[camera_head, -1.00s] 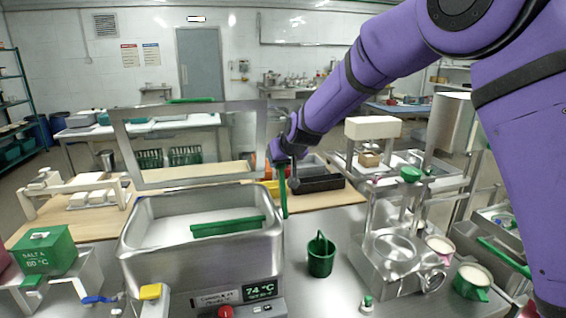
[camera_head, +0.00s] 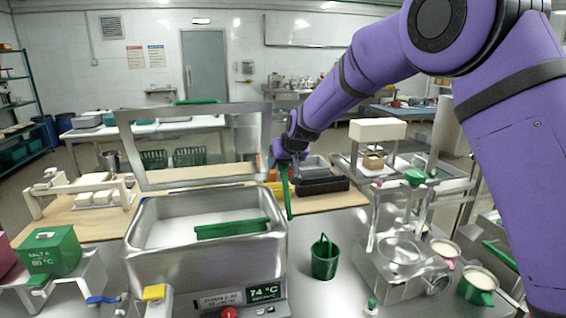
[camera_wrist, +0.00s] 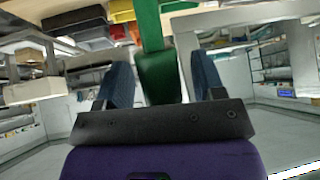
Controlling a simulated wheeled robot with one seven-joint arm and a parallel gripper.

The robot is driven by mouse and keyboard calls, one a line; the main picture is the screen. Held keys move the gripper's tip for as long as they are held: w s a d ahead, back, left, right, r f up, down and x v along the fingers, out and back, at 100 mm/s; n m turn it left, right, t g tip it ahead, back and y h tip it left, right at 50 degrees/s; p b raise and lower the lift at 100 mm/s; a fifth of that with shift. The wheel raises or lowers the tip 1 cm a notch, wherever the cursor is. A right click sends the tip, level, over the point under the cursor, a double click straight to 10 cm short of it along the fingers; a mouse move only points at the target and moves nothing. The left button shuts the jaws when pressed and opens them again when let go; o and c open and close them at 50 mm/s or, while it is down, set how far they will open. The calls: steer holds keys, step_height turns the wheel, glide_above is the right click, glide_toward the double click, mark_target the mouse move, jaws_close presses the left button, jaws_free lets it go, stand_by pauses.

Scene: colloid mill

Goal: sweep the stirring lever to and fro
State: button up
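The stirring lever is the slim green bar (camera_head: 288,192) at the right side of the steel vat (camera_head: 205,262). It stands nearly upright, its top leaning slightly left in the head view. My gripper (camera_head: 284,160) is at its upper end. The contact faces are partly hidden. A green bar (camera_head: 232,229) lies across the vat's opening.
A green bucket (camera_head: 324,260) stands right of the vat. A glass-and-steel apparatus (camera_head: 400,255) is farther right, with two filled cups beside it. A dark tray (camera_head: 322,186) lies behind the lever. A green salt box (camera_head: 50,252) is at the left.

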steer(key=shift+r, duration=0.1)
steer(key=v, duration=1)
steer(key=shift+s+d+r, duration=0.15)
steer(key=shift+s+r, duration=0.05)
steer(key=shift+s, duration=0.05)
